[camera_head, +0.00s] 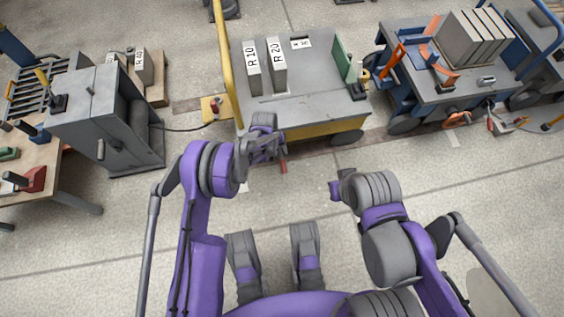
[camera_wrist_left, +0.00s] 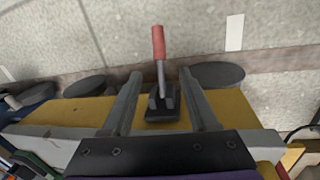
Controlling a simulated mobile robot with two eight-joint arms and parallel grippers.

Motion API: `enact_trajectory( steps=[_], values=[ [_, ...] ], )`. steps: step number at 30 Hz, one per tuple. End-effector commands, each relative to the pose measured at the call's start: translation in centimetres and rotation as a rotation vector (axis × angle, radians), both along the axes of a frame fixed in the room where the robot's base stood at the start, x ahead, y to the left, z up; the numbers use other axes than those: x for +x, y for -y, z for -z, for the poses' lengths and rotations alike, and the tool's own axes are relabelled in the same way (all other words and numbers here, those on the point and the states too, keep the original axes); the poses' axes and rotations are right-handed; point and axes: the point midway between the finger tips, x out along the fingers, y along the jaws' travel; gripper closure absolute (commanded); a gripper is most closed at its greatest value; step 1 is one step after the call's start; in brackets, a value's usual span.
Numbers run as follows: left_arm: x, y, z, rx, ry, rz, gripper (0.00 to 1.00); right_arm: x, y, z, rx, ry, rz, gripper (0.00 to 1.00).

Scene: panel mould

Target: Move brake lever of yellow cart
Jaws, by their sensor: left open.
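The yellow cart (camera_head: 315,108) stands top centre in the head view, with a grey deck and yellow sides. Its brake lever (camera_head: 283,166) shows there as a short red handle at the near side. In the left wrist view the brake lever (camera_wrist_left: 159,45) has a red grip on a grey rod, rising from a dark base on the cart's yellow side (camera_wrist_left: 230,112). My left gripper (camera_wrist_left: 160,76) is open, with one finger on each side of the lever's rod and a gap to each. My right gripper (camera_head: 336,190) is away to the right; its fingers cannot be made out.
Blocks marked R 10 (camera_head: 252,70) and R 20 (camera_head: 277,66) stand on the cart. A blue cart (camera_head: 432,92) is to the right, and a grey cabinet (camera_head: 92,120) and wooden bench (camera_head: 50,158) are to the left. The floor nearer to me is clear.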

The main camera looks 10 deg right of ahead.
Motion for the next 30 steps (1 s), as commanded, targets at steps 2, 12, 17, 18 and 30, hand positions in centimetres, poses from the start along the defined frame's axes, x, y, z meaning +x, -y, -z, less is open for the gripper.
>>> enact_trajectory(
  steps=[2,12,17,18,30],
  values=[
    [-0.1,0.2,1.0,0.0,-0.003,0.001,0.41,0.0,0.0,0.3,0.0,0.0,0.0,1.0],
    [-0.1,1.2,6.9,0.0,-0.001,0.0,0.41,0.3,0.0,1.6,0.0,-0.001,0.0,1.0],
    [-0.1,1.6,9.3,0.0,-0.001,0.0,0.41,0.4,0.0,2.0,0.0,0.0,0.0,1.0],
    [-0.1,1.7,9.7,0.0,-0.001,0.0,0.41,0.4,0.0,2.0,0.0,0.0,0.0,1.0],
    [-0.2,1.9,10.8,0.0,-0.001,0.0,0.41,0.4,0.0,2.2,0.0,0.0,0.0,1.0]
  ],
)
